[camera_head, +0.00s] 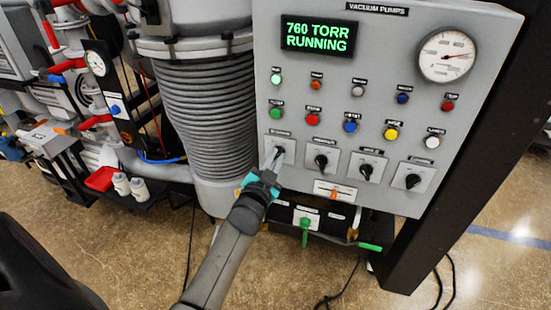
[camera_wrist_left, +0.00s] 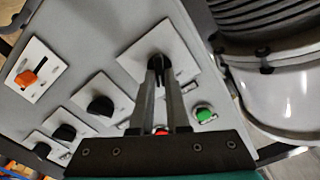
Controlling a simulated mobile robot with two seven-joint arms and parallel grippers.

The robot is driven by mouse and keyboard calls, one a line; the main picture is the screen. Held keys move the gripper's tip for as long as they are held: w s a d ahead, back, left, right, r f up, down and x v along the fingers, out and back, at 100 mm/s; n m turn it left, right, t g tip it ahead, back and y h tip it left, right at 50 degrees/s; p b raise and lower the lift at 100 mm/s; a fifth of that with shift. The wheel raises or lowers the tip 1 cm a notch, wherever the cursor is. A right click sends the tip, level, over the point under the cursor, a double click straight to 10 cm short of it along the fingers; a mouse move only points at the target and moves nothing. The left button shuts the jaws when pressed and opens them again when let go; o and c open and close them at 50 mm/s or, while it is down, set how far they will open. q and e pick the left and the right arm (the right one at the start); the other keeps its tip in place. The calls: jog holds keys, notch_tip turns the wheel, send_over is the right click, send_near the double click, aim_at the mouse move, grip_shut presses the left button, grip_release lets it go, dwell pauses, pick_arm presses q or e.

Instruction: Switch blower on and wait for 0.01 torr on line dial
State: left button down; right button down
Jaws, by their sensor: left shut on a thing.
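The grey vacuum pumps panel (camera_head: 390,110) carries a row of black rotary switches along its lower part. My left gripper (camera_head: 273,158) is shut on the leftmost switch. In the left wrist view both fingers (camera_wrist_left: 160,78) close around this black knob (camera_wrist_left: 158,60) on its white plate. The other switches to its right are the second (camera_head: 321,161), third (camera_head: 366,172) and fourth (camera_head: 413,181). Their labels are too small to read surely. The green display (camera_head: 318,34) reads 760 TORR RUNNING. A round white dial (camera_head: 447,54) sits at the panel's upper right. My right gripper is out of view.
Coloured buttons and lamps (camera_head: 350,125) sit above the switches. An orange slider (camera_head: 335,194) and a green-handled valve (camera_head: 305,230) are below. A ribbed grey hose (camera_head: 205,115) stands left of the panel. Another gauge (camera_head: 96,63) is farther left. Cables lie on the floor.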

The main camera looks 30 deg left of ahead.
pick_arm(q)
jog(key=c, duration=0.9)
grip_release()
jog(key=shift+s, duration=0.1)
jog(key=v, duration=1.5)
jog(key=shift+f, duration=0.15)
jog(key=s+d+f+g+h+b, duration=0.1)
jog(key=s+d+f+g+b, duration=0.15)
jog(key=f, duration=0.85)
jog(key=s+d+f+g+h+b, duration=0.1)
jog(key=s+d+f+g+h, duration=0.15)
jog(key=f, duration=0.85)
jog(key=s+d+f+g+b, duration=0.2)
jog(key=s+d+f+g, duration=0.15)
jog(key=f, duration=0.75)
jog(key=s+f+g+b, duration=0.2)
jog(key=s+f+g, duration=0.2)
jog(key=s+f, duration=0.6)
jog(key=s+f+n+g+b, duration=0.1)
jog(key=s+f+g, duration=0.3)
jog(key=s+f, duration=0.6)
jog(key=s+h+b, duration=0.1)
jog(key=s, duration=0.4)
jog(key=shift+d+f, duration=0.25)
